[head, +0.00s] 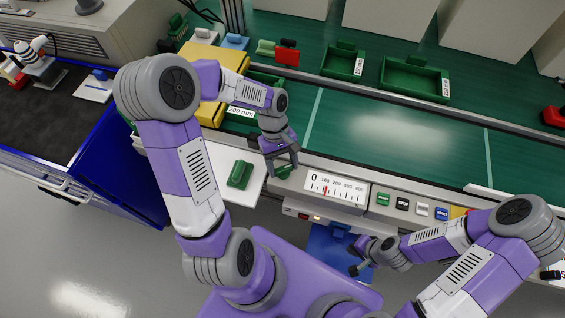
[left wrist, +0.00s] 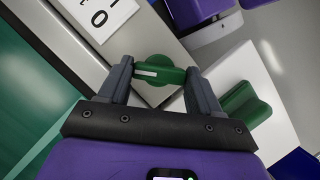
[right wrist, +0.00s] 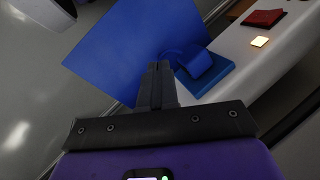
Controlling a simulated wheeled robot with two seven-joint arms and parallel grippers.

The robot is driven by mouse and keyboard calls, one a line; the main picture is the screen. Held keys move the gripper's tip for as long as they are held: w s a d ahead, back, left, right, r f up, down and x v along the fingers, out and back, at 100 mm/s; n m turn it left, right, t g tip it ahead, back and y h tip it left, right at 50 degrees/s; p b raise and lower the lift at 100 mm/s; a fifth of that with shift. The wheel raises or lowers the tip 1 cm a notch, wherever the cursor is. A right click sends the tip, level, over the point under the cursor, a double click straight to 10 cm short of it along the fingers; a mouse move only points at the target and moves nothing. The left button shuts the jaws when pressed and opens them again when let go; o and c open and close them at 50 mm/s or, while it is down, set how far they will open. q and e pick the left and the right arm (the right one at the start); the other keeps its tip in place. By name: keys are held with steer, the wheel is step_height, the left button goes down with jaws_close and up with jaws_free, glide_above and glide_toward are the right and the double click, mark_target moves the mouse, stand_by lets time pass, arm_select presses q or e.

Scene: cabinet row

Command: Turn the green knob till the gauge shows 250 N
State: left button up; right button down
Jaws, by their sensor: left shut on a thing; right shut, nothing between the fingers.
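The green knob (head: 284,172) sits on the grey panel just left of the gauge. My left gripper (head: 281,164) is shut on the knob; in the left wrist view the knob's bar (left wrist: 160,74), with a white mark, spans between its two fingers. The gauge (head: 336,188) has a white scale with numbers from 0 to 400. Its red pointer stands near 100, though the print is small. My right gripper (head: 358,269) is shut and empty, over the floor side in front of the panel; its closed fingers also show in the right wrist view (right wrist: 158,82).
A white board with a green block (head: 240,174) lies left of the knob. Coloured buttons (head: 402,204) run right of the gauge. A blue sheet and blue block (right wrist: 197,62) lie beyond my right fingers. Green trays (head: 415,80) stand behind the green belt.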

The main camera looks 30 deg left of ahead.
arm_select(q)
steer(key=m+y+p, duration=0.1)
steer(key=m+p, duration=0.1)
steer(key=m, duration=0.1)
steer(key=shift+d+r+g, duration=0.1)
steer(key=shift+g, duration=0.3)
steer(key=m+p, duration=0.1)
steer(key=m, duration=0.1)
steer(key=shift+w+m+y, duration=0.1)
steer(key=shift+m+y, duration=0.3)
steer(key=m+y+p, duration=0.1)
steer(key=m, duration=0.2)
steer(key=shift+d+g+p, duration=0.15)
steer(key=shift+g+p, duration=0.15)
steer(key=shift+g, duration=0.1)
steer(key=shift+m+y+p, duration=0.35)
steer(key=shift+m+y, duration=0.35)
steer(key=shift+m, duration=1)
steer(key=o, duration=1.1)
steer(key=shift+c, duration=0.2)
